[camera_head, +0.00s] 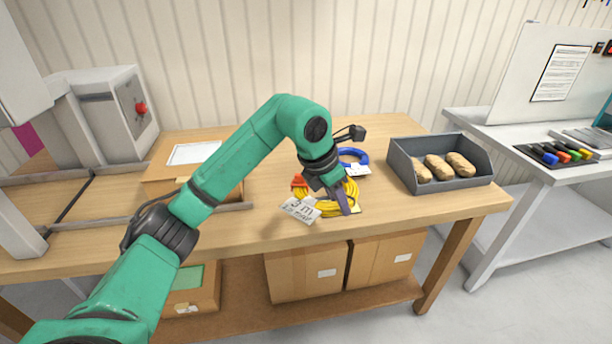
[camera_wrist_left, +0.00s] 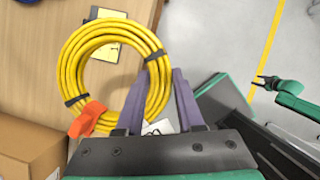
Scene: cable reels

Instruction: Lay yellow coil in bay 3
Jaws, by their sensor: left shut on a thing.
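The yellow coil (camera_head: 341,206) is a ring of cable with dark ties and an orange connector (camera_head: 299,181). It is over the bench near its front edge; I cannot tell whether it touches the wood. My left gripper (camera_head: 345,203) is shut on the coil's side, as the left wrist view shows, with purple fingers (camera_wrist_left: 159,82) around the strands of the coil (camera_wrist_left: 72,72). A white tag (camera_head: 301,209) with print hangs by it. A yellow card (camera_wrist_left: 104,35) lies partly under the ring; its number is unreadable. My right gripper (camera_wrist_left: 264,81) shows small, its jaws apart and empty.
A blue coil (camera_head: 353,156) lies just behind on the bench (camera_head: 420,207). A grey bin (camera_head: 401,165) with several brown lumps stands to the right. A cardboard box (camera_head: 160,174) is at left. Boxes (camera_head: 306,273) sit on the lower shelf.

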